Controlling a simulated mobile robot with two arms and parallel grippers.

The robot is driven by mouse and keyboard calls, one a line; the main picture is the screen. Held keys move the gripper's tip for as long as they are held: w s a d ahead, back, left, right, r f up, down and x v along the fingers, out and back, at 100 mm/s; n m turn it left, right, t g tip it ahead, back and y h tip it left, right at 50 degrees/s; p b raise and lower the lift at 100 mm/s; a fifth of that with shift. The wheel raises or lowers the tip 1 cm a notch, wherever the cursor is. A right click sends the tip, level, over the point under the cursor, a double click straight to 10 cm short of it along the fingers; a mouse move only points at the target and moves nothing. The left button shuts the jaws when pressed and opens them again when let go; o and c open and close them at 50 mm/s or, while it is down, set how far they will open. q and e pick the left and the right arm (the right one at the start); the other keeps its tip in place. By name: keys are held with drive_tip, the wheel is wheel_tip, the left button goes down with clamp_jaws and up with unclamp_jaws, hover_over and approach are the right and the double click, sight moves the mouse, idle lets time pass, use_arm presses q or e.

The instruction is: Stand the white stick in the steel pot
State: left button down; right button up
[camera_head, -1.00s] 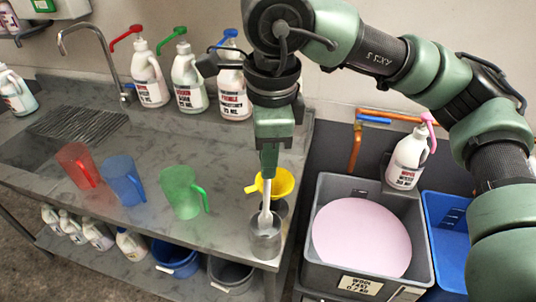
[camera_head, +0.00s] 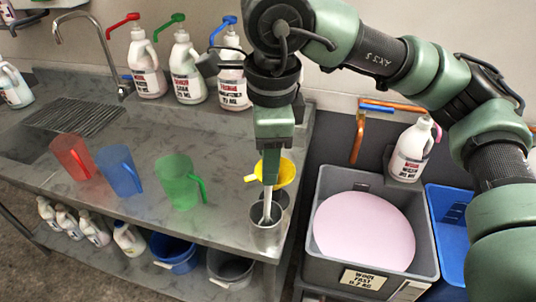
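The white stick (camera_head: 267,201) is held upright, slightly tilted, under my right gripper (camera_head: 269,182). Its upper end is between the fingertips, seen nearly edge-on, and the fingers look shut on it. Its lower end is inside the mouth of the steel pot (camera_head: 265,241), a small open cylinder near the front right corner of the counter. Whether the stick touches the pot's bottom is hidden by the pot's wall. My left gripper is not in view.
A yellow funnel (camera_head: 284,174) sits on a dark grey container (camera_head: 281,204) right behind the pot. Red (camera_head: 72,155), blue (camera_head: 120,170) and green (camera_head: 178,180) jugs stand left on the counter (camera_head: 222,222). A grey crate (camera_head: 429,235) with a pink disc (camera_head: 364,232) is at right.

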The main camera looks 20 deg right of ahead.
drive_tip(key=r, duration=0.5)
drive_tip(key=s+r+b, duration=0.1)
drive_tip(key=r, duration=0.1)
drive_tip(key=shift+r, duration=0.4)
drive_tip(key=shift+f, duration=0.1)
idle(0.6)
